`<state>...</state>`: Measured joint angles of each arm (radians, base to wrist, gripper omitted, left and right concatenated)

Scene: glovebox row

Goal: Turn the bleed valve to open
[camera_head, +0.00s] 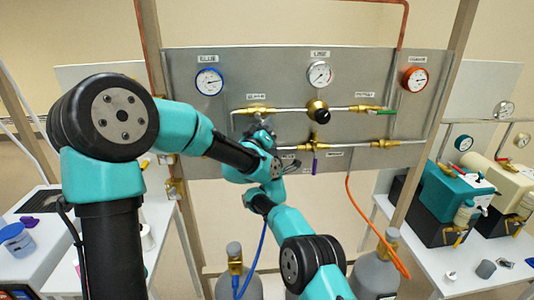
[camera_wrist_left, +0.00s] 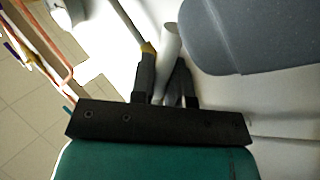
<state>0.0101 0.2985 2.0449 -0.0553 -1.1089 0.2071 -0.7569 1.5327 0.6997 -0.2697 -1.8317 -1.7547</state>
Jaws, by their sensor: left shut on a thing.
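My left gripper (camera_head: 266,132) is at the grey valve panel (camera_head: 225,125), just below a brass valve (camera_head: 258,110) on the upper pipe. In the left wrist view its dark fingers (camera_wrist_left: 165,85) are closed around a pale, rod-like handle (camera_wrist_left: 169,45), next to a pipe with a brass fitting. My arms hide much of this spot in the head view. The panel labels are too blurred to read, so I cannot tell which one marks the bleed valve. My right arm comes up from the bottom; I cannot make out its gripper.
A purple-handled valve (camera_head: 315,150) is on the lower pipe, right of my left gripper. A green-handled valve (camera_head: 377,110) and a round black knob (camera_head: 322,116) are on the upper pipe. Three gauges sit above. An orange hose (camera_head: 362,215) hangs down right, near gas cylinders (camera_head: 375,272).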

